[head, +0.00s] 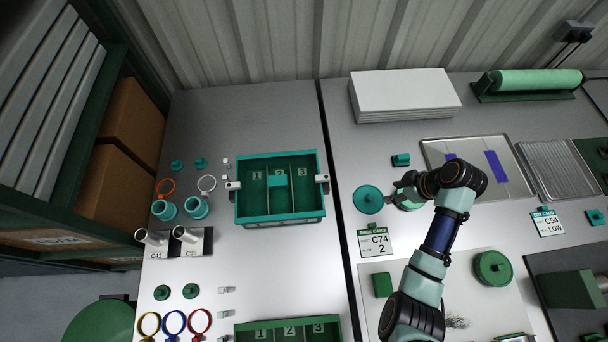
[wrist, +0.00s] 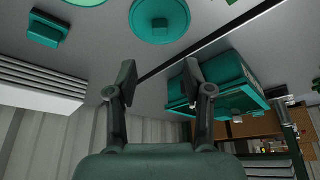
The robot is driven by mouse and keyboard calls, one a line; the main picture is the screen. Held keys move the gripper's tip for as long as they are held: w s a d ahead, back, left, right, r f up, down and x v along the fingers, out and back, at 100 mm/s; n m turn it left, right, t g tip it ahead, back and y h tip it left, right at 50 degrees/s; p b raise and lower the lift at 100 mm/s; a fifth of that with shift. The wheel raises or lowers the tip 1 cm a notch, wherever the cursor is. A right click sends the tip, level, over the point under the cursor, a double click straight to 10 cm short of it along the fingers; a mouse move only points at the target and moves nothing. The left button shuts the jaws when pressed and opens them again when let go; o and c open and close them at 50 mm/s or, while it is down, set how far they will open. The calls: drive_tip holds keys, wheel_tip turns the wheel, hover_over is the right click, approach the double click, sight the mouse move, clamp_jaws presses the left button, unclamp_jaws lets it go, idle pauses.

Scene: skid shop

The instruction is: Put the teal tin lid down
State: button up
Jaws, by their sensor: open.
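A round teal lid (head: 368,199) with a small knob lies on the grey bench, just right of the dark seam. The lid also shows in the wrist view (wrist: 160,18), at the top edge, beyond the fingertips. My gripper (head: 401,189) is to the right of this lid in the head view. In the wrist view my gripper (wrist: 158,78) has its two fingers spread with nothing between them. Another round green piece (head: 409,203) is partly hidden under my gripper; I cannot tell whether it is the tin.
A teal block (head: 401,160) lies just behind my gripper. A teal three-compartment box (head: 237,205) stands to the left, across the seam. A C74 card (head: 375,242) lies in front of the lid. A white stack (head: 405,94) is at the back. A darker green round piece (head: 493,267) is at right.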

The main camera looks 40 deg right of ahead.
drive_tip(key=w+a+r+t+h, duration=0.1)
drive_tip(key=w+a+r, duration=0.3)
drive_tip(key=w+a, duration=0.3)
drive_tip(key=w+a+r+m+t+h, duration=0.15)
drive_tip(key=w+a+r, duration=0.3)
drive_tip(key=a, duration=0.55)
drive_tip(key=w+a+r+n+t, duration=0.1)
drive_tip(key=w+a+r+t, duration=0.1)
drive_tip(key=w+a+r, duration=0.35)
drive_tip(key=s+a+r+m+t+y, duration=0.1)
drive_tip(key=a+r+t, duration=0.1)
drive_tip(key=a+r, duration=0.5)
drive_tip(key=s+a+r+m+t+y, duration=0.1)
drive_tip(key=s+a+r+t, duration=0.15)
drive_tip(key=a, duration=0.85)
wheel_tip(320, 180, up, 30)
drive_tip(key=p, duration=3)
drive_tip(key=shift+w, duration=0.4)
drive_tip(key=shift+h, duration=0.25)
